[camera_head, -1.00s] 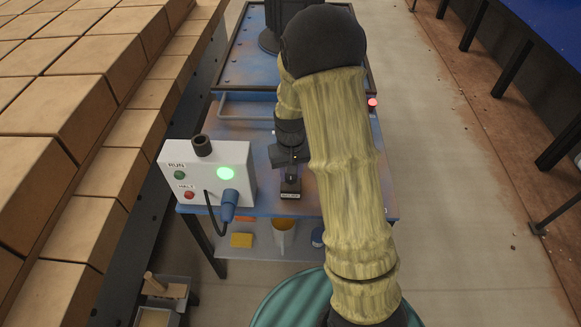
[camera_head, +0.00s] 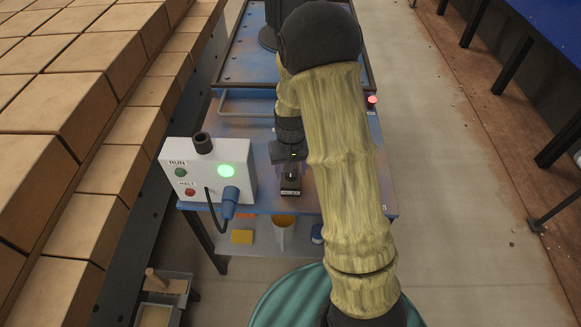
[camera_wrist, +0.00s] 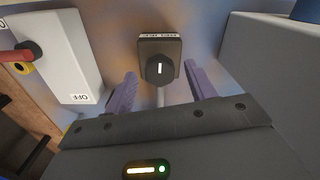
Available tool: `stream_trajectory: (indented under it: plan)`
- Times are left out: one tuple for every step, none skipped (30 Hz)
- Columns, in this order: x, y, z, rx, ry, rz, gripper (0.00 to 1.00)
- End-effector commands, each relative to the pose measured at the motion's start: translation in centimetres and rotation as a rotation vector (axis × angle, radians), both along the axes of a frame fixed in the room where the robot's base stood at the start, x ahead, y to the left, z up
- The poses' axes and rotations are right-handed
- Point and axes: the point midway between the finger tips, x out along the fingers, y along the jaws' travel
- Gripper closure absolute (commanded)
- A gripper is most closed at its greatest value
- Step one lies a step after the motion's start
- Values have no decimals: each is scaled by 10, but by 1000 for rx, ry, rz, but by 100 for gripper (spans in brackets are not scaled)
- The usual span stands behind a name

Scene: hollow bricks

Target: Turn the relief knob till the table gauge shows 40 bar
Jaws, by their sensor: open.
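The relief knob (camera_wrist: 159,70) is a dark round knob with a white pointer line, on a small grey block with a label. In the wrist view it sits ahead of my gripper (camera_wrist: 158,90), between its two spread purple-grey fingers and apart from them. The pointer line looks roughly upright in that view. In the head view my gripper (camera_head: 288,168) is over the table beside the small dark labelled block (camera_head: 290,189); its fingers are hard to make out there. No gauge face can be read in either view; my arm covers part of the table.
A white control box (camera_head: 205,180) with RUN and HALT buttons, a lit green lamp and a blue plug stands left of the block. A white box with a red handle (camera_wrist: 18,55) is at left in the wrist view. Stacked bricks (camera_head: 70,100) line the left side.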

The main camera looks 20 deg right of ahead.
Motion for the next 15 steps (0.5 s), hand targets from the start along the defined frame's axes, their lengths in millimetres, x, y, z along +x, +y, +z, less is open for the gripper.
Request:
stream_trajectory:
  plan:
    - [0, 0, 0, 0, 1, 0, 45]
    - [0, 0, 1, 0, 1, 0, 45]
    - [0, 0, 3, 0, 0, 0, 45]
    - [0, 0, 5, 0, 0, 0, 45]
    - [0, 0, 7, 0, -1, 0, 45]
    - [0, 0, 12, 0, -2, 0, 45]
    - [1, 0, 15, 0, -3, 0, 45]
    - [0, 0, 19, 0, -2, 0, 45]
    - [0, 0, 26, 0, -2, 0, 45]
    - [1, 0, 31, 0, -4, 0, 45]
    - [0, 0, 37, 0, -3, 0, 45]
    - [1, 0, 45, 1, -4, 0, 45]
    - [1, 0, 51, 1, -4, 0, 45]
    - [1, 0, 57, 1, -4, 0, 45]
    - [1, 0, 65, 1, -5, 1, 45]
